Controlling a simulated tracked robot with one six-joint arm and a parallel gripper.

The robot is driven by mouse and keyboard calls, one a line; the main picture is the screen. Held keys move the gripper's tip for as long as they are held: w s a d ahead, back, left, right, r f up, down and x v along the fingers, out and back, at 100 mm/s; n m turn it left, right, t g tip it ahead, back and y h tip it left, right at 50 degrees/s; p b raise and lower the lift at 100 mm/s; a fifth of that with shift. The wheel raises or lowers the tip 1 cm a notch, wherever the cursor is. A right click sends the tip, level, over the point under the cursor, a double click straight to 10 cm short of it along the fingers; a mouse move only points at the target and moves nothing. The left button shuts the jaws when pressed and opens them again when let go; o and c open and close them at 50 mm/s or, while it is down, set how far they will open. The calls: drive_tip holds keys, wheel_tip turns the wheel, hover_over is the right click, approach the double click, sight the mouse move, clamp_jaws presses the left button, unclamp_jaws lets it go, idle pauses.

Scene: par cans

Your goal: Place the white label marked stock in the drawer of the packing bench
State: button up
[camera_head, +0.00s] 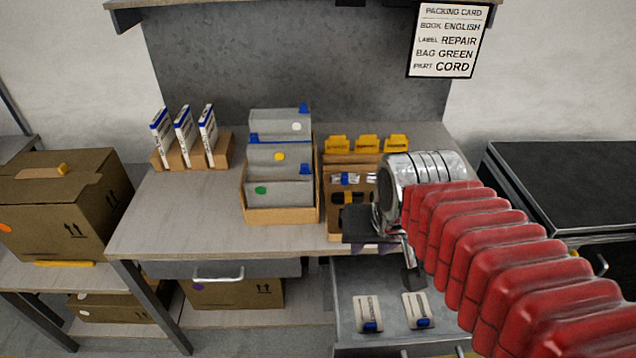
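The packing bench (180,220) has its right drawer (345,285) pulled open below the top. Two white labels with dark print and blue tabs lie in it, a left one (367,308) and a right one (416,305). Their print is too small to read, so I cannot tell which is marked stock. My gripper (388,248) is over the bench's front edge, above and behind the labels, with its dark fingers apart. A small purple patch (386,248) shows between or behind the fingers; I cannot tell what it is.
A wooden holder (333,200) with yellow tags and small parts stands beside my gripper, partly hidden. A box of grey bags (280,213) and a rack of books (215,162) stand left. The left drawer (220,268) is shut. A packing card (448,40) hangs above.

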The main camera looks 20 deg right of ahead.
drive_tip(key=s+a+n, duration=0.1)
drive_tip(key=s+a+r+n, duration=0.1)
drive_tip(key=a, duration=0.1)
drive_tip(key=s+a+n, duration=0.1)
drive_tip(key=shift+a+r+t+y, duration=0.25)
drive_tip(key=shift+r+t+y, duration=0.05)
drive_tip(key=shift+t, duration=0.1)
